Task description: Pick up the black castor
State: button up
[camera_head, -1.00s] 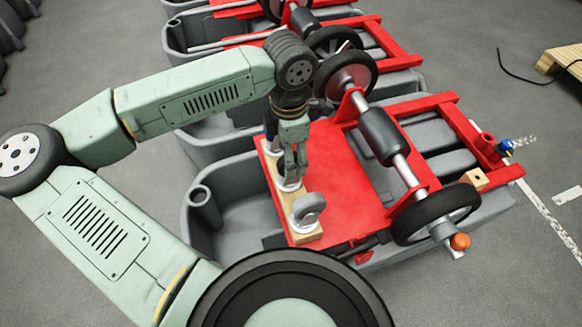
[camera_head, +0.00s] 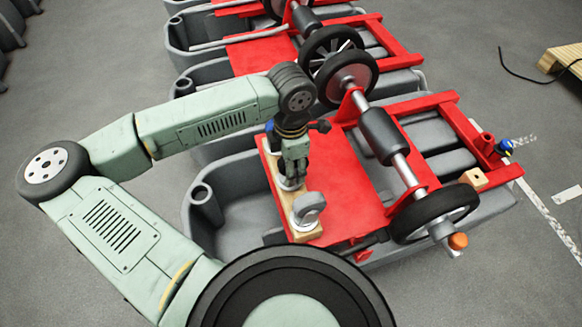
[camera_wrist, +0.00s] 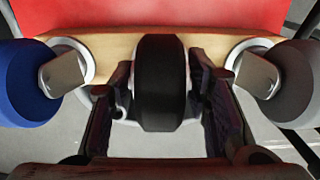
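The black castor (camera_wrist: 160,85) stands in the middle of the wrist view on a wooden strip, wheel up. My gripper (camera_wrist: 162,95) has one finger on each side of it, with narrow gaps that look open; contact is not clear. In the head view my gripper (camera_head: 296,172) points down over the strip and hides most of the black castor; a pale mount shows below the fingers.
A blue castor (camera_wrist: 25,85) is close on the left and a grey castor (camera_wrist: 293,85) close on the right. The wooden strip (camera_head: 305,236) lies along the edge of a red plate (camera_head: 335,165) on a grey tank (camera_head: 200,240). A wheeled axle (camera_head: 400,165) stands to the right.

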grip_shut()
dwell(0.3)
